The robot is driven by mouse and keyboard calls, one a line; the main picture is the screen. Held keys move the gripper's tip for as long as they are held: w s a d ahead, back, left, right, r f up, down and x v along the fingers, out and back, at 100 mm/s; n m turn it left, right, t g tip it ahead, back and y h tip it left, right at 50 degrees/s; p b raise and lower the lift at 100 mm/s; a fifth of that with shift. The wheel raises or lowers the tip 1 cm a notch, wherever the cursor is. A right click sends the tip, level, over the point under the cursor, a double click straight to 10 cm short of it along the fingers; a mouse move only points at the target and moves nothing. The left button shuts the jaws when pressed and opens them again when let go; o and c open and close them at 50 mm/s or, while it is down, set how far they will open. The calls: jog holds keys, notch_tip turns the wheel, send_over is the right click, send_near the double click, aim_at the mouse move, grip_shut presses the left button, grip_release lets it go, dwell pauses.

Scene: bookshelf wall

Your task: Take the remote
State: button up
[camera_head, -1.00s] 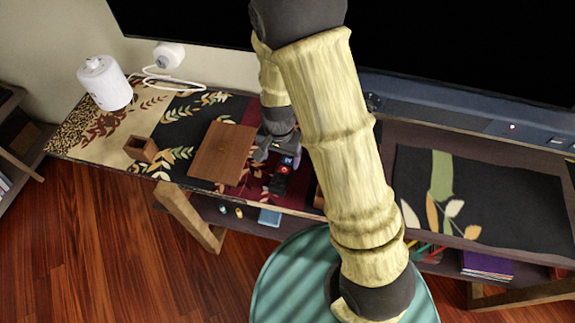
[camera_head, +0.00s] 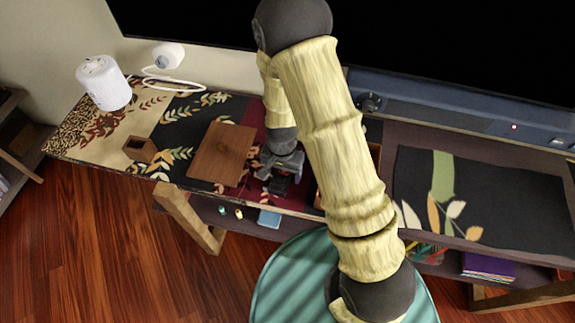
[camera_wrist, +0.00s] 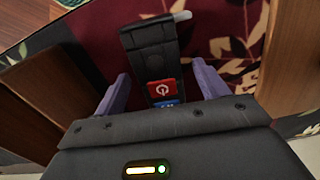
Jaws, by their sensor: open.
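The remote (camera_wrist: 150,50) is a black slab with a red power button and a blue button at its near end in the wrist view. It lies on the dark red, leaf-patterned part of the runner. My gripper (camera_wrist: 163,86) is open, with its purple fingers apart on either side of the remote's near end. I cannot tell whether either finger touches it. In the head view my gripper (camera_head: 277,175) is over the remote (camera_head: 279,186), which is mostly hidden beneath it.
A brown wooden board (camera_head: 222,155) lies left of my gripper, and a wooden box (camera_head: 319,191) stands close on the right. A small wooden holder (camera_head: 140,149) and a white canister (camera_head: 104,83) are farther left. The television (camera_head: 450,45) stands behind.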

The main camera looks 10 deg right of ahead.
dwell(0.5)
jog(key=c, duration=1.1)
notch_tip(320, 180, up, 10)
jog(key=shift+r+p, duration=0.1)
jog(key=shift+p, duration=0.55)
jog(key=shift+c, duration=0.2)
